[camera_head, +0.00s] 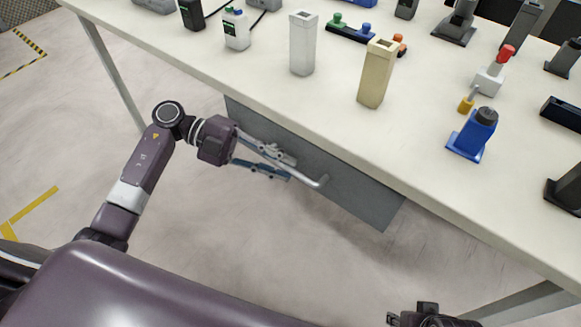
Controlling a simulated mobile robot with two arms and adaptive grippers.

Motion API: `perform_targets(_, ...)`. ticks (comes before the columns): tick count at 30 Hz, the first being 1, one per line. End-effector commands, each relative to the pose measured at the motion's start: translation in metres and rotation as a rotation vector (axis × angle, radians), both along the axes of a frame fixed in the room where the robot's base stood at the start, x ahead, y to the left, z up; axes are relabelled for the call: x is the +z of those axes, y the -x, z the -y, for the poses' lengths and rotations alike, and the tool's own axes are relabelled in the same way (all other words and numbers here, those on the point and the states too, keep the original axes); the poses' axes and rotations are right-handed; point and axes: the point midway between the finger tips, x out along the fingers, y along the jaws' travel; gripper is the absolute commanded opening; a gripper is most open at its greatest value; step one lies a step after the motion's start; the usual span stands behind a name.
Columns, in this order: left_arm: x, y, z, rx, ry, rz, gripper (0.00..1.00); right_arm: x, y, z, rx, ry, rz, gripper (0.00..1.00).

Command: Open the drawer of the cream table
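The cream table (335,135) fills the upper right. Its grey drawer (365,200) hangs under the near edge, with its front close below the tabletop and no drawer interior showing. A pale bar handle (318,183) runs along the front, and its right end shows clear. My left gripper (289,169) is at the handle, its two fingers apart, one above and one below the bar. I cannot tell whether the fingers touch it. Part of the handle is hidden by the gripper. My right gripper (430,316) is only partly in view at the bottom edge, its fingers unclear.
On the tabletop stand a white block (303,45), a tan block (377,75), a white bottle (236,30), a blue device (472,135) and several dark fixtures. A table leg (110,70) stands left of my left arm. The floor before the drawer is clear.

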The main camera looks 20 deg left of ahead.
Motion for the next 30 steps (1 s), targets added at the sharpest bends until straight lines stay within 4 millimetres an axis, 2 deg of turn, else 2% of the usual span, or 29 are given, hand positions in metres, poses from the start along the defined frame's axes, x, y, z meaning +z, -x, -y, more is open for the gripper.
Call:
perform_targets(3, -0.003, 0.0, 0.014, -0.001, 0.002, 0.0, 0.17, 0.002, 0.0, 0.0, 0.0, 0.0, 0.001, 0.36)
perform_targets(6, -0.004, 0.0, 0.019, 0.0, 0.0, 0.0, 0.17, 0.002, 0.001, 0.0, 0.0, 0.001, 0.0, 0.36)
perform_targets(14, -0.005, 0.0, 0.021, 0.001, 0.0, 0.0, 0.17, 0.003, 0.001, 0.0, -0.001, 0.001, 0.0, 0.36)
perform_targets(19, -0.005, 0.0, 0.021, 0.001, 0.0, 0.0, 0.01, 0.003, 0.001, 0.001, -0.001, 0.001, 0.0, 0.36)
perform_targets(30, -0.005, 0.0, 0.021, 0.001, -0.001, -0.001, 0.0, 0.003, 0.001, 0.0, -0.001, 0.001, 0.0, 0.36)
